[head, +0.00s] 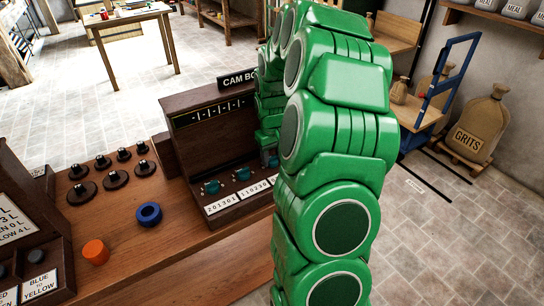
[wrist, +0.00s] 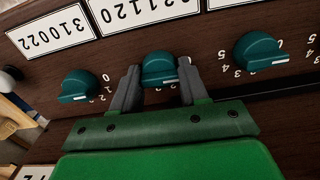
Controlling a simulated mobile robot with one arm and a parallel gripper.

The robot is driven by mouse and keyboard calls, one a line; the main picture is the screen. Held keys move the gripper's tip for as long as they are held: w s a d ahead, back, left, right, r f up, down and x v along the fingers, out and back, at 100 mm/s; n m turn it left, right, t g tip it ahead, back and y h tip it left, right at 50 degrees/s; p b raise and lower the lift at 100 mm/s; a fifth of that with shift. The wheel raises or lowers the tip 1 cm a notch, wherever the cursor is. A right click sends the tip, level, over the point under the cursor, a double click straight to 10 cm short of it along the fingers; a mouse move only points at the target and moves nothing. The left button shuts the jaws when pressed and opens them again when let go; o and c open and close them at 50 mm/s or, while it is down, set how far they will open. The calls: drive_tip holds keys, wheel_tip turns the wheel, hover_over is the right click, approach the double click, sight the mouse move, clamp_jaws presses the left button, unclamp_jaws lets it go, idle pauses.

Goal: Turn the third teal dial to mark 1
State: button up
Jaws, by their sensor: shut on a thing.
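My gripper (wrist: 159,72) is closed around a teal dial (wrist: 158,66) in the wrist view, one grey finger on each side of it. A white pointer line shows on its lower edge, but the fingers hide most of its marks. A teal dial (wrist: 80,86) stands to its left and another teal dial (wrist: 258,52) to its right, both untouched. In the head view, two free teal dials, the left one (head: 211,187) and its neighbour (head: 242,174), sit on the dark wooden cam box (head: 195,137). The held dial is further right, mostly hidden by my green arm.
White number cards (head: 222,204) line the box's front below the dials. A grits sack (head: 483,125) stands at the right.

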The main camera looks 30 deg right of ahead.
sight(272, 157)
drive_tip(key=shift+m, duration=3.2)
drive_tip(key=o, duration=1.1)
wheel_tip(272, 157, up, 8)
drive_tip(key=shift+f, duration=0.1)
